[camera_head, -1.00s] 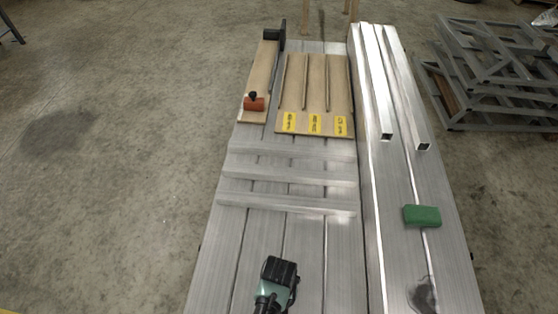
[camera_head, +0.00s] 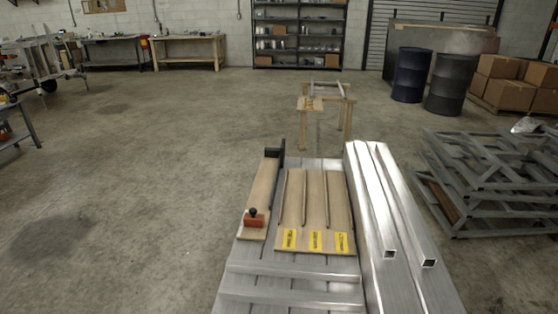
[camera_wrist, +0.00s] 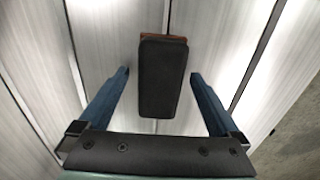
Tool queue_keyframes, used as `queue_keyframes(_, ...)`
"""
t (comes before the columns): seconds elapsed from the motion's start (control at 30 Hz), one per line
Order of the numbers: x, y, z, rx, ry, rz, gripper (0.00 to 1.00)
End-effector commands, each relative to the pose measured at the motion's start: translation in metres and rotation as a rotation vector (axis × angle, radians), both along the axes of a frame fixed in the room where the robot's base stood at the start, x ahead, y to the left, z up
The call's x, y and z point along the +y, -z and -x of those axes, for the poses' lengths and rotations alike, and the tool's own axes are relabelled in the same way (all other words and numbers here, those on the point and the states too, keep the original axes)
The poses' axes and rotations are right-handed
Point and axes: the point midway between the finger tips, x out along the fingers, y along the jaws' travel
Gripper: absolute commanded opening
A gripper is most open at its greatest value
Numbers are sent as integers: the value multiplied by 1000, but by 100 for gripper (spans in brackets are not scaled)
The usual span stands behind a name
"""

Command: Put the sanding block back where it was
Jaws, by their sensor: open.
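A black block with a reddish-brown edge (camera_wrist: 163,85), which looks like the sanding block, shows in the wrist view over pale metal slats. My gripper (camera_wrist: 160,74) is open, with one blue finger on each side of the block. Gaps show between the block and both fingers. I cannot tell how high the fingers are above the slats. Neither the block nor my gripper shows in the head view now. An orange block with a black knob (camera_head: 253,218) sits on a narrow wooden board (camera_head: 262,190) at the left.
A grooved wooden board with yellow labels (camera_head: 316,210) lies beside the narrow board. Two square metal tubes (camera_head: 372,200) lie along the right side. Cross slats (camera_head: 293,273) span the near deck. Stacked grey frames (camera_head: 480,190) stand at the right. Open floor (camera_head: 130,200) lies to the left.

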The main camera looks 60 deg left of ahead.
Motion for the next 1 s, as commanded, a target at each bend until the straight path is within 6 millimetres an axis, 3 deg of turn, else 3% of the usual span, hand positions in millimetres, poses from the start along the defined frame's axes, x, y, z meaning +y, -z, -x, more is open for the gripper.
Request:
queue_keyframes(0.4, 1, -79, -1, -3, 0, -2, 98)
queue_keyframes(0.6, 0, -110, -1, -1, 1, -2, 98)
queue_keyframes(1.0, 0, -121, -1, -3, 1, -2, 98)
